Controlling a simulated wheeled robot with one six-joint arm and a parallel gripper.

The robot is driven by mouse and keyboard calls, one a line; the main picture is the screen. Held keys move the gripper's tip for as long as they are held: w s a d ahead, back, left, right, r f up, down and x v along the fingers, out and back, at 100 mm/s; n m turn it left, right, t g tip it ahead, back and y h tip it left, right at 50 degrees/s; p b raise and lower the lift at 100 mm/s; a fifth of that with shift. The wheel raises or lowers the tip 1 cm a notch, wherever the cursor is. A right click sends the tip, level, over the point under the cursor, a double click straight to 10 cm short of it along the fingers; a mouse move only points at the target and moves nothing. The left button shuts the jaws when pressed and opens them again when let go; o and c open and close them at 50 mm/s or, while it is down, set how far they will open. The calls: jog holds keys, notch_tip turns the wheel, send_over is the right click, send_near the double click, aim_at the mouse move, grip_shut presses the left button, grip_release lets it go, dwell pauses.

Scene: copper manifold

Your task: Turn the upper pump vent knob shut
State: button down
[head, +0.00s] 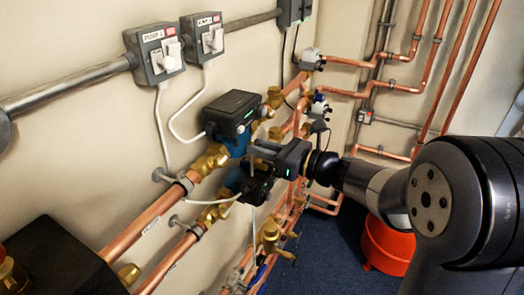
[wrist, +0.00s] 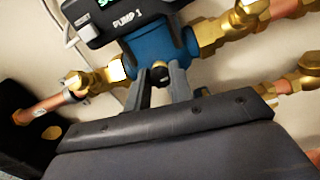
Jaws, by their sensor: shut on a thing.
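The upper pump, with a black head and blue body (head: 232,118), sits in the copper pipe on the wall. In the wrist view its black head (wrist: 118,18) reads PUMP 1, above a blue body (wrist: 160,42). The small brass vent knob (wrist: 160,66) shows at the lower front of that body. My gripper (wrist: 162,78) has its two grey fingers on either side of the knob, shut on it. In the head view my gripper (head: 263,150) is at the pump's lower right, and the knob is hidden there.
A second, lower pump (head: 256,188) is just below my gripper. Brass valves and copper pipes (head: 140,228) run close by along the wall. Two grey switch boxes (head: 155,55) are above left. A red bucket (head: 385,245) stands on the blue floor at right.

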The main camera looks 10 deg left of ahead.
jog(key=n+b, duration=1.7)
jog(key=b, duration=0.4)
jog(key=shift+f+n, duration=0.15)
jog(key=shift+n, duration=0.15)
jog(key=shift+b, duration=0.35)
jog(key=c, duration=1.3)
grip_release()
jog(key=shift+o, duration=0.2)
